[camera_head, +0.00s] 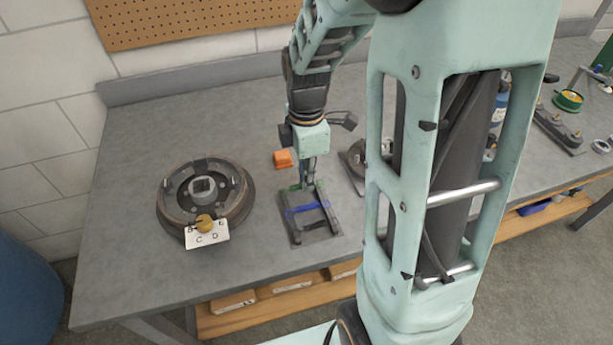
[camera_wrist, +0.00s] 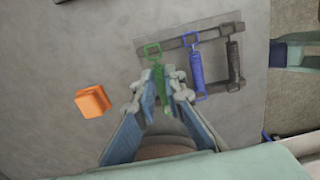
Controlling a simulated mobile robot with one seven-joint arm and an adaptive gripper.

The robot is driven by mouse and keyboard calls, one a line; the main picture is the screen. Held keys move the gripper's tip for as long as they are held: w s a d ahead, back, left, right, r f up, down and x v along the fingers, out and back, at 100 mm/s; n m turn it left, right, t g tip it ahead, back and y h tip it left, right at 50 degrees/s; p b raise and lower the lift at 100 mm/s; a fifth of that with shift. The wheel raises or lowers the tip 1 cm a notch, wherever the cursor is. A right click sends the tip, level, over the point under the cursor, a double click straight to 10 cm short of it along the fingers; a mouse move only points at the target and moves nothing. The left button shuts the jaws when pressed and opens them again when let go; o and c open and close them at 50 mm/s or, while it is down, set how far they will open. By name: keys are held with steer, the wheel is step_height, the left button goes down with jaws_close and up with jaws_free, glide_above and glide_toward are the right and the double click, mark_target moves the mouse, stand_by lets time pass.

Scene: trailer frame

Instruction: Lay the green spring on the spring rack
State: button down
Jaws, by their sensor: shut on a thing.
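The green spring (camera_wrist: 158,78) is pinched between the fingertips of my gripper (camera_wrist: 160,88) in the wrist view. Its far hook is by the left end of the rack's upper bar; I cannot tell whether it touches the bar. The spring rack (camera_wrist: 214,88) is a dark frame on a grey plate, with a blue spring (camera_wrist: 196,68) and a dark spring (camera_wrist: 233,62) across it, to the right of the green one. In the head view my gripper (camera_head: 307,181) is over the back of the rack (camera_head: 330,217), and only a little green shows there.
An orange block (camera_head: 283,159) lies left of my gripper. A round brake drum assembly (camera_head: 242,203) with a lettered white card (camera_head: 207,236) stands on the bench's left. Another round part (camera_head: 354,158) is partly hidden by my arm. Bench in front of the rack is clear.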

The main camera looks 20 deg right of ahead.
steer(key=shift+f+b, duration=0.45)
steer(key=shift+f, duration=0.3)
stand_by(1.7)
steer(key=c, duration=1.9)
jaws_free()
steer(key=shift+c, duration=0.2)
steer(key=c, duration=0.3)
steer(key=shift+r+p, duration=2.9)
steer(key=shift+r, duration=0.65)
steer(key=shift+w, duration=0.1)
